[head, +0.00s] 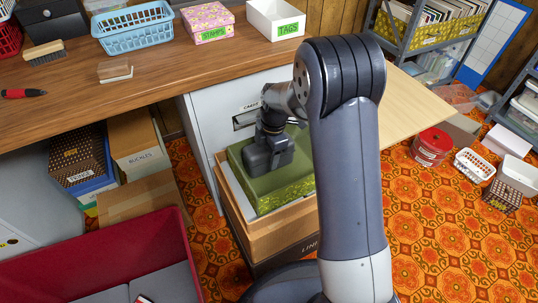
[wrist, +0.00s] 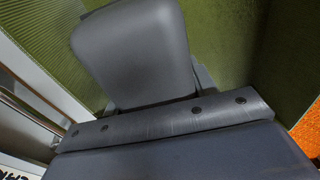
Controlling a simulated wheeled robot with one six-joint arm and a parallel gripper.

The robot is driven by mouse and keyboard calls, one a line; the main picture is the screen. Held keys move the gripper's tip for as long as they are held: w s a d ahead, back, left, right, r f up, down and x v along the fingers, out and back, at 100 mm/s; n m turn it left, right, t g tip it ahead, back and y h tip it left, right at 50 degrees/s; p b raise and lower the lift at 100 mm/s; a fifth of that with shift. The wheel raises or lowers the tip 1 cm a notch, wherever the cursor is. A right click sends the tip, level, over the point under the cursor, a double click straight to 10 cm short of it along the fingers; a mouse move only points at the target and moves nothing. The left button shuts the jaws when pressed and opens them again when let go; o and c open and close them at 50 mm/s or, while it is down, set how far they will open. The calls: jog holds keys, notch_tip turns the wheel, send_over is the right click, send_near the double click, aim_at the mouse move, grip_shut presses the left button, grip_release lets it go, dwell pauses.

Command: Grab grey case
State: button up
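I cannot tell for sure which thing is the grey case. Flat grey pieces (head: 170,284) lie inside a red-walled bin (head: 95,250) at the lower left, cut off by the picture's edge. My gripper (head: 268,168) is far from them, pointing down over the open green box (head: 290,194) by the drawer unit. In the wrist view a dark grey block of my gripper (wrist: 135,50) fills the middle, with green surfaces (wrist: 225,40) behind it. No held thing shows, and the finger gap is hidden.
The green box stands on cardboard boxes (head: 280,238) against the white drawer unit (head: 205,130). The wooden table (head: 160,85) holds a blue basket (head: 133,28) and labelled boxes. Patterned floor (head: 430,220) is open at right, beyond my arm, with a red tin (head: 430,147) and baskets.

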jog(key=c, duration=0.5)
jog(key=shift+c, duration=0.2)
